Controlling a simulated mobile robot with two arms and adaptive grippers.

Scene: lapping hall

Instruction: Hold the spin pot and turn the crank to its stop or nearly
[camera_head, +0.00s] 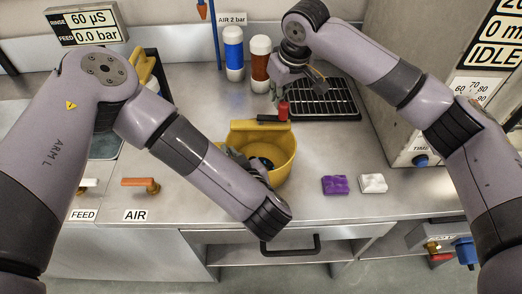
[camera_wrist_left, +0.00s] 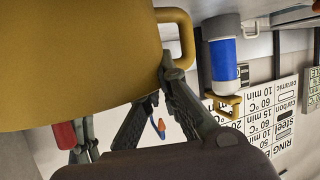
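The yellow spin pot (camera_head: 281,158) stands on the steel bench, with a dark recess inside it. Its crank has a dark arm (camera_head: 270,118) and a red knob (camera_head: 283,110) at the back rim. My left gripper (camera_head: 245,162) is at the pot's left side, partly hidden by my arm. In the left wrist view its fingers (camera_wrist_left: 158,88) reach the pot (camera_wrist_left: 70,60) beside a loop handle (camera_wrist_left: 187,38); one fingertip is hidden, so a firm grip cannot be confirmed. My right gripper (camera_head: 284,90) is just above the red knob; its fingertips are unclear, and contact cannot be told.
A blue bottle (camera_head: 233,50) and a brown bottle (camera_head: 260,62) stand behind. A black rack (camera_head: 322,100) lies right of the crank. Purple (camera_head: 335,185) and white (camera_head: 373,183) blocks lie front right. An orange air valve (camera_head: 141,183) is at left. Bare bench lies around the blocks.

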